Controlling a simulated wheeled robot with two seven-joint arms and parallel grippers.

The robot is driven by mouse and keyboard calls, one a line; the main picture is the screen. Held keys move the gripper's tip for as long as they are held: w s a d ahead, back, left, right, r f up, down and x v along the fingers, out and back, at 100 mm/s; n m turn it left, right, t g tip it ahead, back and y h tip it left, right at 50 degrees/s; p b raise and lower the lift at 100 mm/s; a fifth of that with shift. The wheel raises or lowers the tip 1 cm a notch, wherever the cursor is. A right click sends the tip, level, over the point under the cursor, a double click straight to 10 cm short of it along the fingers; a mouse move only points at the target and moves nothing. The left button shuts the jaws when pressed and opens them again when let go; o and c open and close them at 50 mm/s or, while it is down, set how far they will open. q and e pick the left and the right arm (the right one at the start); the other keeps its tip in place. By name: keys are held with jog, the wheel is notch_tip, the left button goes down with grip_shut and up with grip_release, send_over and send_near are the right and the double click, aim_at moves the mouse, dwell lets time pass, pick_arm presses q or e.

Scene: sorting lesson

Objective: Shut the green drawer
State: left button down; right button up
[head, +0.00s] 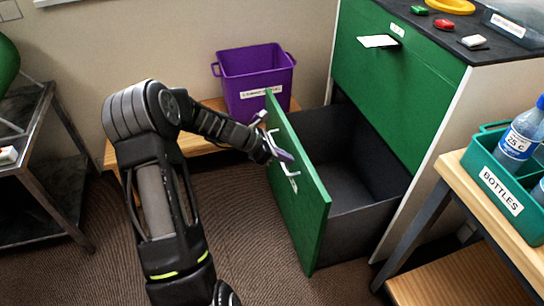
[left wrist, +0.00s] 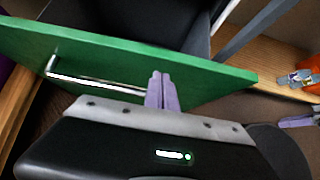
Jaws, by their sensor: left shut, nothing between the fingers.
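The green drawer (head: 298,195) stands pulled out from the lower part of a green-fronted cabinet (head: 402,85). Its dark grey box (head: 345,165) is open at the top, and the part I see inside is empty. My left gripper (head: 285,154) is shut and empty at the outer face of the drawer front, close to its metal handle (head: 290,172). In the left wrist view the shut fingers (left wrist: 161,90) lie against or just before the green front (left wrist: 210,82), beside the handle (left wrist: 95,82); I cannot tell whether they touch. My right gripper is not in the head view.
A purple bin (head: 255,82) stands on a low wooden bench (head: 196,143) behind the drawer. A wooden table (head: 470,205) with a teal bottle crate (head: 500,190) is at the right. A dark metal-framed table (head: 40,130) is at the left. Carpet (head: 240,245) lies clear before the drawer.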

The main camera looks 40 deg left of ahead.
pick_arm(q)
jog(key=shift+w+d, duration=0.7)
jog(key=shift+w, duration=0.2)
